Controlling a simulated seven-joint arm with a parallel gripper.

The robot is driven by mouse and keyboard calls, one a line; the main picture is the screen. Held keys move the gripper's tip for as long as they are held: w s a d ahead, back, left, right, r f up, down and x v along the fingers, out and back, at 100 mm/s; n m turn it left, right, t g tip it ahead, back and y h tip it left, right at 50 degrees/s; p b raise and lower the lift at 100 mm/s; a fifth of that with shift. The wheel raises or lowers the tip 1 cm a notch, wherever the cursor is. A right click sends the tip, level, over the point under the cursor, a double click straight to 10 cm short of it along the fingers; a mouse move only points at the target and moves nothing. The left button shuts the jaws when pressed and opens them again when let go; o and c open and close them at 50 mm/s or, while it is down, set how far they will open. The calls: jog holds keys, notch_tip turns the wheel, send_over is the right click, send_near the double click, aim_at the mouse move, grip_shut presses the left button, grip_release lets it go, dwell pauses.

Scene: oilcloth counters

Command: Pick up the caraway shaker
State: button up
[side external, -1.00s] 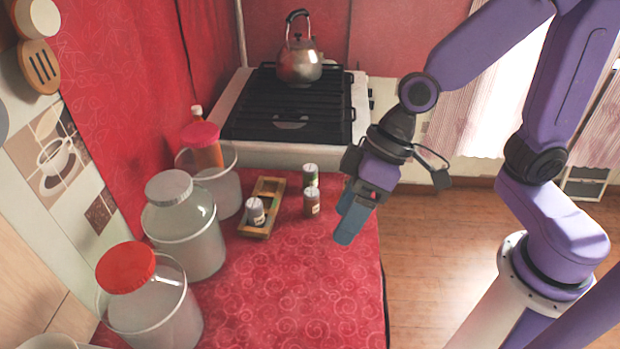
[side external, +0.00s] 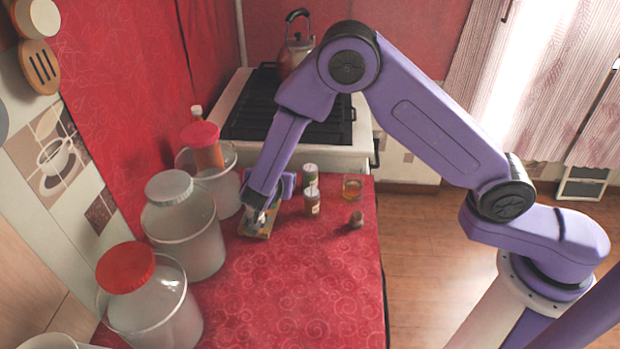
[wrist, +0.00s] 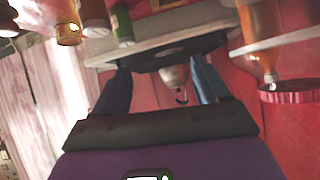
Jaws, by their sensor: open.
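My gripper (side external: 262,204) is down over the wooden caddy (side external: 243,229) at the counter's left middle. Its fingers are apart in the wrist view (wrist: 162,75), with no shaker visible between them there. A grey-and-white shaker (side external: 260,214) in the caddy is mostly hidden by my gripper; I cannot tell whether they touch. A white-capped shaker with a green label (side external: 310,175) and a brown shaker (side external: 312,203) stand just right of the caddy. They also show at the upper left of the wrist view. The labels are too small to read, so I cannot tell which is caraway.
Large jars (side external: 182,232) line the counter's left side, close to my gripper. A bottle (side external: 208,150) stands behind them. A glass of amber liquid (side external: 352,188) and a small brown item (side external: 356,220) are at the right. The stove (side external: 350,155) is behind. The front counter is clear.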

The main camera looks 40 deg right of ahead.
jog(key=s+d+f+m+g+h, duration=0.1)
jog(key=s+d+m+g+h, duration=0.1)
jog(key=d+h, duration=0.1)
send_near(310, 167)
jog(key=x, duration=0.4)
jog(key=shift+w+d+f, duration=0.15)
jog(key=shift+d+f, duration=0.05)
jog(key=shift+d, duration=0.05)
jog(key=shift+x, duration=2.7)
jog(key=shift+f, duration=0.1)
jog(key=c, duration=1.1)
